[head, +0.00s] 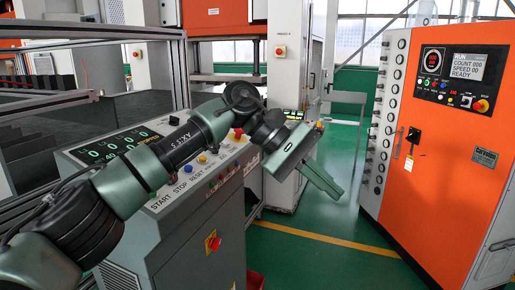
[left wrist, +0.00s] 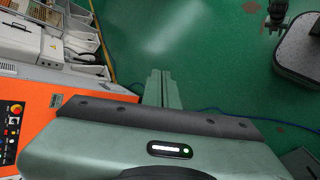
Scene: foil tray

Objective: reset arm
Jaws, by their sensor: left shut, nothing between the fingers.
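My left arm reaches in from the left in the head view, across the front of a grey control console (head: 205,225). My left gripper (head: 326,184) is past the console's right end, over the green floor, pointing down and to the right. Its two fingers lie together, shut and empty. The shut fingers also show in the left wrist view (left wrist: 162,88), against the green floor with nothing between them. My right gripper is in neither view.
An orange machine cabinet (head: 440,140) with a screen and buttons stands at the right. The console has lit displays, coloured buttons and a red knob (head: 213,241). Open green floor (head: 290,255) with a yellow line lies between them. The left wrist view shows storage bins (left wrist: 84,45).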

